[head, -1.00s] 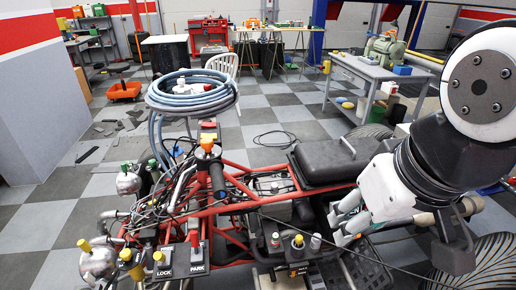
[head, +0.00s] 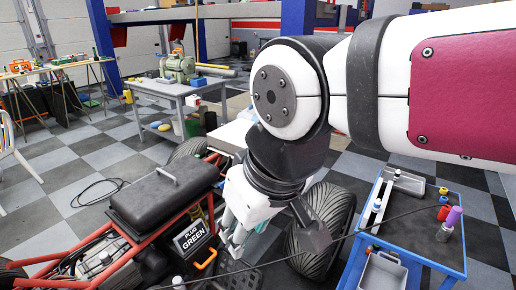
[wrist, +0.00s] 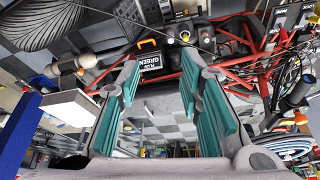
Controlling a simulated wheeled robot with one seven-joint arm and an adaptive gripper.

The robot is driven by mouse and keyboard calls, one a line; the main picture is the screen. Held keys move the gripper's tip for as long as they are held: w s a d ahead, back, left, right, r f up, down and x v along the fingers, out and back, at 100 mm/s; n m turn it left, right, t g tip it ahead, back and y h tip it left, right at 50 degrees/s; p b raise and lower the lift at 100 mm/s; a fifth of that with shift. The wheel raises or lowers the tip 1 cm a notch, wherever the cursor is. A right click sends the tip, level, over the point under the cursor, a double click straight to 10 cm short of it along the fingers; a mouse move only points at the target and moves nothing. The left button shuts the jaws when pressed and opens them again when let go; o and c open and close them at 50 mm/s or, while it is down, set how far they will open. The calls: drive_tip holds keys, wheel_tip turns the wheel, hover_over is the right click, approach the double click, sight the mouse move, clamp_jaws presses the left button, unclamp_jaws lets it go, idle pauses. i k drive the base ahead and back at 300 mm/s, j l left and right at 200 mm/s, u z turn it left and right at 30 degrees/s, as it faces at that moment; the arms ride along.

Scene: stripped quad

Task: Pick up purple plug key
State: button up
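A purple-topped piece (head: 453,216), which looks like the purple plug key, stands upright on the blue cart (head: 412,226) at the right of the head view. A pale grey part shows at its foot. My gripper (head: 232,236) hangs over the quad's rear, left of the cart and well apart from the purple piece. In the wrist view my gripper (wrist: 160,62) has its two teal-padded fingers wide apart with nothing between them. I cannot make out the purple piece in the wrist view.
Small red, yellow and blue pieces stand beside the purple one. The quad's tyre (head: 322,235) lies between gripper and cart. A thin dark cable crosses in front of the cart.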

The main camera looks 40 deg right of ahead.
sight(446, 230)
drive_tip(key=z, duration=2.3)
drive_tip(key=u, duration=2.8)
drive_tip(key=k, duration=0.45)
drive_tip(key=k+j+z, duration=0.1)
drive_tip(key=j+z, duration=0.35)
drive_tip(key=j, duration=0.85)
